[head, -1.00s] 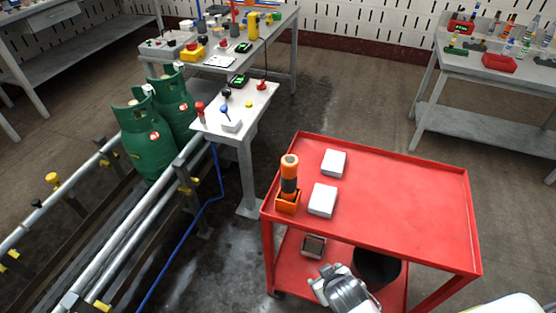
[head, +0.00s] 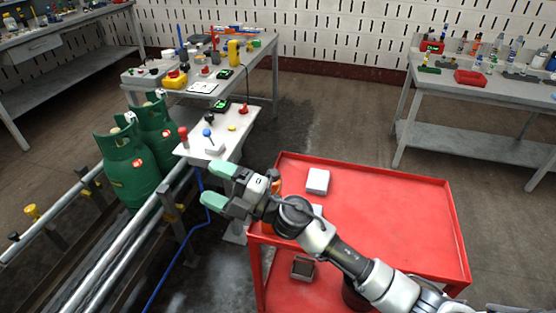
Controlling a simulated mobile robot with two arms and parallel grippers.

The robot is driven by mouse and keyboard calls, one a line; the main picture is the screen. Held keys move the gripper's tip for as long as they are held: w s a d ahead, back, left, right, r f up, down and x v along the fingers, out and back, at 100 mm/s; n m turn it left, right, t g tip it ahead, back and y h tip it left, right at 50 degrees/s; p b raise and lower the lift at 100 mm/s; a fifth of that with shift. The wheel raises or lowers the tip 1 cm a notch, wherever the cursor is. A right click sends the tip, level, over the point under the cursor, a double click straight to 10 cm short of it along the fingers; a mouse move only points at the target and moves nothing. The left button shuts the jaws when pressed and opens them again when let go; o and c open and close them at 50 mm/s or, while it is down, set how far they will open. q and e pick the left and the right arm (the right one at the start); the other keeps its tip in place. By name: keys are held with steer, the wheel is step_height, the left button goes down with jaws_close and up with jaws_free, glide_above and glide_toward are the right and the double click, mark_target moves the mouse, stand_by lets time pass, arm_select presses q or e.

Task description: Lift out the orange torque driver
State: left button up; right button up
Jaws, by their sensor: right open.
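The orange torque driver (head: 276,177) stands at the left end of the red cart's top. Only a small orange part of it shows behind my right wrist; the rest and its orange holder are mostly hidden. My right gripper (head: 215,184) has pale green fingertips spread apart with nothing between them. It reaches in from the lower right across the cart, and its fingers point left past the cart's left edge, beyond the driver in the picture. My left gripper is not in view.
The red cart (head: 400,215) carries a white box (head: 317,181) and a second one mostly hidden by my arm. Green gas cylinders (head: 128,168) stand by the conveyor rails at left. A small control table (head: 235,130) stands behind. The cart's right half is clear.

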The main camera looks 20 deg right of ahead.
steer(key=w+d+n+g+h, duration=0.4)
steer(key=d+n+g+h, duration=0.5)
steer(key=d+n+h, duration=0.6)
steer(key=w+a+f+m+h, duration=0.1)
steer(key=w+f+m+h, duration=0.1)
steer(key=f, duration=0.9)
steer(key=shift+w+m+p, duration=0.4)
steer(key=shift+w+m, duration=0.1)
steer(key=shift+w, duration=0.05)
steer(key=shift+a+f, duration=0.1)
